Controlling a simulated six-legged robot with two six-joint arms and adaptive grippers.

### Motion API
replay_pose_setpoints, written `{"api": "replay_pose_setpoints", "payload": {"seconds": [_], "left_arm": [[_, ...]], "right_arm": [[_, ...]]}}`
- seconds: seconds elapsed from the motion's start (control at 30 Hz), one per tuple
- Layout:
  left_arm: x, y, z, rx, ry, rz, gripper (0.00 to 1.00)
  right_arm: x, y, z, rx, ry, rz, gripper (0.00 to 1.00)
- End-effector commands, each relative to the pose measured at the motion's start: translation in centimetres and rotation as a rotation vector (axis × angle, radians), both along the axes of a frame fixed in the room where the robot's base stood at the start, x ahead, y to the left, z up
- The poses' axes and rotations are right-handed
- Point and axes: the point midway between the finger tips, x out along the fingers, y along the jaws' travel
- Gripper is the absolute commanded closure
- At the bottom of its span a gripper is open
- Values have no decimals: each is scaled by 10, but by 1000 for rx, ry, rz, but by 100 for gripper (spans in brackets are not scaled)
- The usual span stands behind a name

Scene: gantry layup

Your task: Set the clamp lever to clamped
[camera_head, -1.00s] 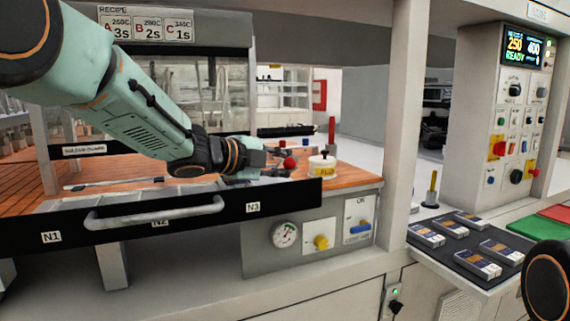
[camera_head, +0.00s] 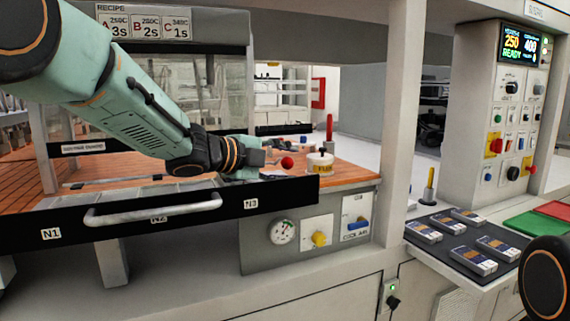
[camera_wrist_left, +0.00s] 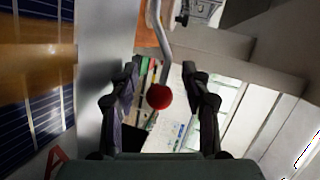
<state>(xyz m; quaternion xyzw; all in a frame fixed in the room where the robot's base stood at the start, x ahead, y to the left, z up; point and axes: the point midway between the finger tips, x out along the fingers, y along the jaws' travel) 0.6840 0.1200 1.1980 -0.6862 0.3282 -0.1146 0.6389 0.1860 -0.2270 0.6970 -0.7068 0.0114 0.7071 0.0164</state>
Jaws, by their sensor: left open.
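A red ball knob (camera_head: 287,162) stands at the wooden deck's right part, just past my left gripper. In the left wrist view the red knob (camera_wrist_left: 159,96) sits on a bent grey rod (camera_wrist_left: 158,40); I take this to be the clamp lever. My left gripper (camera_wrist_left: 160,80) is open, with one finger on either side of the knob in that view and visible gaps to it. In the head view the left gripper (camera_head: 274,163) comes in from the left, its fingers partly hard to make out. My right gripper is out of view.
A black rail with a grey handle (camera_head: 153,210) runs along the front. A white round pot (camera_head: 320,164) and a red upright handle (camera_head: 329,127) stand right of the knob.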

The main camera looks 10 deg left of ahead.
Motion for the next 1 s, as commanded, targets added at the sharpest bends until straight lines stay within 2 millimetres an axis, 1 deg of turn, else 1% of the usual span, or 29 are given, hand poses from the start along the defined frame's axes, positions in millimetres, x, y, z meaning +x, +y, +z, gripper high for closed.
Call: {"api": "replay_pose_setpoints", "payload": {"seconds": [0.17, 0.5, 0.6, 0.8, 1.0], "left_arm": [[-8, 8, 5, -3, -1, 3, 52], [-59, 50, 22, -7, 0, 3, 52], [-72, 59, 26, -6, -1, 1, 52], [-86, 70, 30, -4, 2, 1, 52], [-89, 73, 30, 0, 3, 0, 52]], "right_arm": [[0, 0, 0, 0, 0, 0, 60], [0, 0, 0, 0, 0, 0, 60], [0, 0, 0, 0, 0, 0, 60], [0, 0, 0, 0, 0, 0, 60], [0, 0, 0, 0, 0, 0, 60]]}}
